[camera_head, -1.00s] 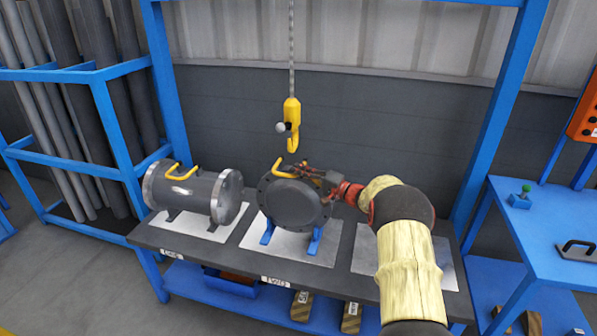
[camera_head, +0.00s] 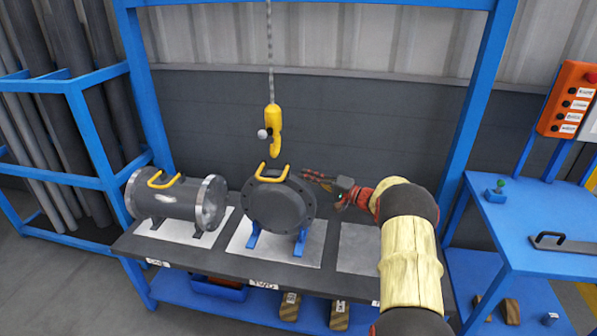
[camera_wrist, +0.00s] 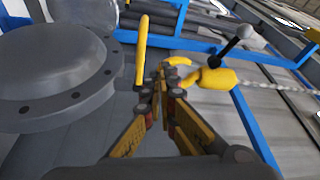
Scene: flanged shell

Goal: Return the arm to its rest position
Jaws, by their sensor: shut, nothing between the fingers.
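My gripper (camera_head: 312,178) is shut and empty, just right of the flanged shell (camera_head: 279,207) in the head view. The shell is dark grey, with a round flange and a yellow handle (camera_head: 272,174) on top, and sits on blue supports on the bench. In the wrist view my closed fingers (camera_wrist: 163,80) point forward, with the shell's domed end and bolted flange (camera_wrist: 60,85) to the left. The arm reaches in from the lower right in a cream sleeve. A gap shows between the fingertips and the shell.
A yellow hook (camera_head: 272,130) hangs on a chain above the shell. A grey flanged cylinder (camera_head: 175,200) lies on the left of the bench (camera_head: 215,254). A blue frame post (camera_head: 470,120) stands behind my arm. A blue side table (camera_head: 540,220) and orange button box (camera_head: 568,100) are at right.

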